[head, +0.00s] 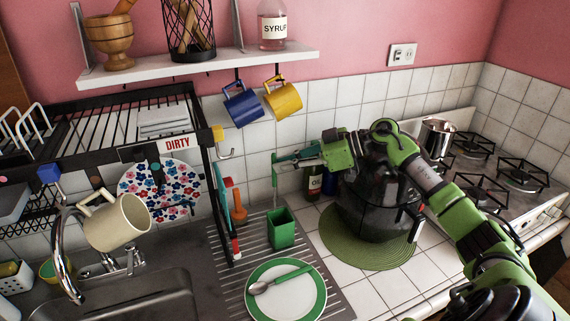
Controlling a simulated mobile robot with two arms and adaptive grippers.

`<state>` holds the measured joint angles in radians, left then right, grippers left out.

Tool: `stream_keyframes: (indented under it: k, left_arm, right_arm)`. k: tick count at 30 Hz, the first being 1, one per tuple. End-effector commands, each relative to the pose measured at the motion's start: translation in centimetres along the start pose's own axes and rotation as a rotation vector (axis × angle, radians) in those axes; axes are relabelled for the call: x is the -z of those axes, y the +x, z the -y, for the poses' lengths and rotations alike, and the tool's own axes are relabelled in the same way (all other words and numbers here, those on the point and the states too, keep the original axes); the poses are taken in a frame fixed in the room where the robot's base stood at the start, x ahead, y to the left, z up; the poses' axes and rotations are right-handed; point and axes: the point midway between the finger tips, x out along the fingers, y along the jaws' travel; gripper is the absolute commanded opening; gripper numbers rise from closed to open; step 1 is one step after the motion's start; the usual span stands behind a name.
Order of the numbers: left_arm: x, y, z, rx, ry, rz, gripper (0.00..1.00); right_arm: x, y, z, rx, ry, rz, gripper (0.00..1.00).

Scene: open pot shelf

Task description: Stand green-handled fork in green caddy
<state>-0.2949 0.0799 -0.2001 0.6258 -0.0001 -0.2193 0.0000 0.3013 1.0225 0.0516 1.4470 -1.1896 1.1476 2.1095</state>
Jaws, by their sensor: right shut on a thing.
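The green caddy (281,234) stands upright on the ribbed drainboard, and no utensil shows in it. My right gripper (279,163) reaches in from the right, above and behind the caddy in the picture. It is shut on a thin upright green piece, which looks like the green-handled fork (274,176). The fork's lower end shows above the caddy's rim, apart from it; its tines are too small to make out. My left gripper is not in view.
A green-rimmed plate (312,296) holding a green-handled spoon (280,280) lies in front of the caddy. A dark pot (375,212) stands on a green mat (346,254) to the right. The black dish rack (215,190) and an orange brush (239,208) are left. Mugs (283,99) hang above.

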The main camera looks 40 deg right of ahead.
Motion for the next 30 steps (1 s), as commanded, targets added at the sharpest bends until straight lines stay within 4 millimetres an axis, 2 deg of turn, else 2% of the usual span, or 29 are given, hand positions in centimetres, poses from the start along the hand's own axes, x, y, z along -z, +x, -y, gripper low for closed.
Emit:
stream_keyframes:
  k: [1,11,30]
  left_arm:
    - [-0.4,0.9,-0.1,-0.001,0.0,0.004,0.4]
    - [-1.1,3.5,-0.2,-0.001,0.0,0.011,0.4]
    - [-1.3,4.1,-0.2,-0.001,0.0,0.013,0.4]
  right_arm:
    - [-0.7,0.3,0.0,0.0,-0.001,-0.002,0.0]
    - [-2.6,1.1,0.0,0.0,-0.002,-0.001,0.0]
    - [-7.0,2.9,0.0,0.0,0.001,-0.001,0.0]
